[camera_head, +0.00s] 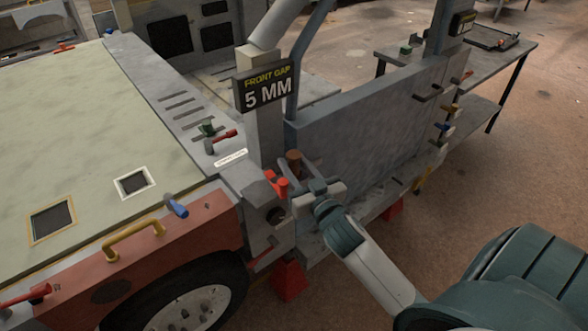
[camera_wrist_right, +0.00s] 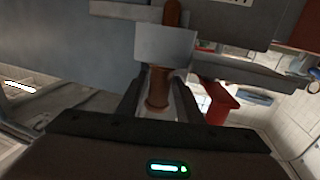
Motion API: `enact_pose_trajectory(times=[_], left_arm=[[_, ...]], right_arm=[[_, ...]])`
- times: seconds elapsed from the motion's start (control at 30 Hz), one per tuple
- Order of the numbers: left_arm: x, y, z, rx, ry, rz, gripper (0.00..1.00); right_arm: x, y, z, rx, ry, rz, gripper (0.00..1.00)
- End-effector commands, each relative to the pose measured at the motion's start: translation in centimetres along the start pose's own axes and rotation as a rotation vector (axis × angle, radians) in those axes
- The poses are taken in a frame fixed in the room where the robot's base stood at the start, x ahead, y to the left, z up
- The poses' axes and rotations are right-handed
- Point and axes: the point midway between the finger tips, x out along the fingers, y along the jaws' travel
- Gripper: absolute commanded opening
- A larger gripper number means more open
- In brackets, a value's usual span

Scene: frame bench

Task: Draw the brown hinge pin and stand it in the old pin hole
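The brown hinge pin (camera_head: 294,157) stands upright at the hinge by the grey post, its top showing above the joint. In the right wrist view the brown pin (camera_wrist_right: 158,88) runs behind a grey hinge block (camera_wrist_right: 165,45), with its end below the block. My right gripper (camera_head: 312,190) is at the hinge, its fingers either side of the pin's lower part, with gaps visible beside it. My left gripper is not in view. A small white label (camera_head: 231,158) lies on the grey ledge; I cannot read it or make out the old pin hole.
A sign reading "FRONT GAP 5 MM" (camera_head: 265,87) is on the post above the hinge. The grey door panel (camera_head: 370,115) stands open to the right. Red clamps (camera_head: 277,183) sit close left of my right gripper. A side table (camera_head: 468,60) is at back right.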

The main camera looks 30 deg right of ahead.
Motion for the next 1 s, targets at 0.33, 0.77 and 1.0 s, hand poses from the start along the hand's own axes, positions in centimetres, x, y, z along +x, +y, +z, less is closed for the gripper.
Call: enact_pose_trajectory(times=[0.33,0.77,1.0], left_arm=[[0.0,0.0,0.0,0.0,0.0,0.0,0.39],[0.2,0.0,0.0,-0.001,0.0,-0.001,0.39],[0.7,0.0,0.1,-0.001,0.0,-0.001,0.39]], right_arm=[[0.0,0.0,-0.1,0.0,0.001,0.0,0.0],[0.0,0.0,-1.5,0.001,0.005,0.0,0.0],[0.0,0.0,-5.2,-0.001,0.008,-0.001,0.0]])
